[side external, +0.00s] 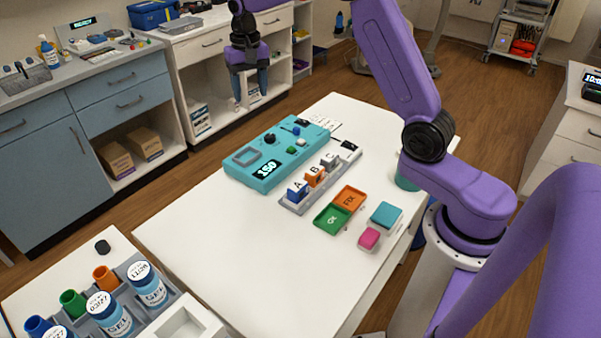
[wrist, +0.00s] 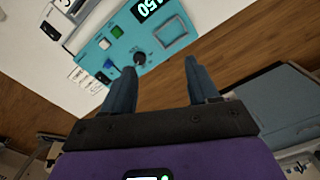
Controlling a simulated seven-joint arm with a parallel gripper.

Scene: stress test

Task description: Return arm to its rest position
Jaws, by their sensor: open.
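My purple arm reaches over the white table (side external: 200,240) from the right in the side view. My gripper (side external: 250,97) hangs with its fingers pointing down, beyond the table's far edge in the picture and before the white cabinet. In the wrist view, the fingers of my gripper (wrist: 163,72) are spread apart with nothing between them. The floor and part of a teal device (wrist: 125,45) show past them.
On the table are the teal device (side external: 262,172) reading 150, a rack with lettered blocks (side external: 315,178), green (side external: 333,218) and orange (side external: 350,197) trays, and a pink block (side external: 369,238). A bottle rack (side external: 180,298) stands at lower left. The table's front left is clear.

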